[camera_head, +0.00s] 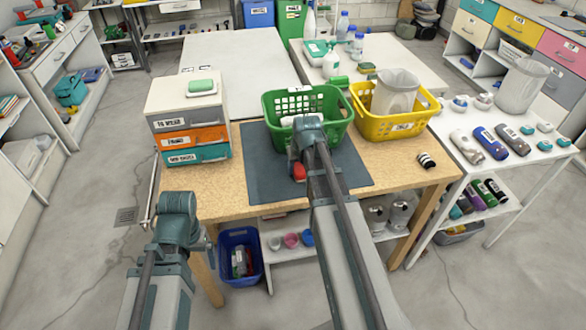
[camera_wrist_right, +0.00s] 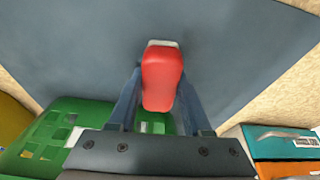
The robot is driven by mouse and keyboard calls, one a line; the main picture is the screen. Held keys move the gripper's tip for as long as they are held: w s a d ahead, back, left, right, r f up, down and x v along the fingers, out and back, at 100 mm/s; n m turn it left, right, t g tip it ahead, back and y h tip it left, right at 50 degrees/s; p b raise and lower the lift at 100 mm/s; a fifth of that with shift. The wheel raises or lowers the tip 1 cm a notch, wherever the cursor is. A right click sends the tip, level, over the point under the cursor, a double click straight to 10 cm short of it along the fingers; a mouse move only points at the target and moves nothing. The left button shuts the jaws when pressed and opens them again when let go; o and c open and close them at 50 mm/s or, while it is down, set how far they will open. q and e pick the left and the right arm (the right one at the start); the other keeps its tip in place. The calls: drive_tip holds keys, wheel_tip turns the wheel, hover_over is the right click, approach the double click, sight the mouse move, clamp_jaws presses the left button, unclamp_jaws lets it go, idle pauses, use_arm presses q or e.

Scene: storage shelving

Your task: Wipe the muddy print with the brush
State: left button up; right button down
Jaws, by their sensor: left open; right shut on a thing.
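My right gripper (camera_wrist_right: 160,95) is shut on a red brush (camera_wrist_right: 162,78) with a pale end, held over the dark grey mat (camera_wrist_right: 70,50). In the head view the red brush (camera_head: 299,172) shows just left of my right arm, over the mat (camera_head: 262,180) in front of the green basket. I cannot tell whether it touches the mat. My left gripper (camera_head: 207,243) is open and empty, low in front of the table's left side. No muddy print shows in either view; my right arm covers part of the mat.
A drawer unit (camera_head: 190,130) with a green-topped soap-like block (camera_head: 201,86) is at the left. A black-and-white striped item (camera_head: 426,161) lies on the table's right side.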

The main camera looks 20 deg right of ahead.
drive_tip(key=shift+r, duration=0.1)
wheel_tip(320, 180, up, 6)
drive_tip(key=p, duration=0.6)
drive_tip(key=shift+a, duration=0.1)
wheel_tip(320, 180, up, 3)
drive_tip(key=p, duration=0.3)
idle(0.4)
idle(0.4)
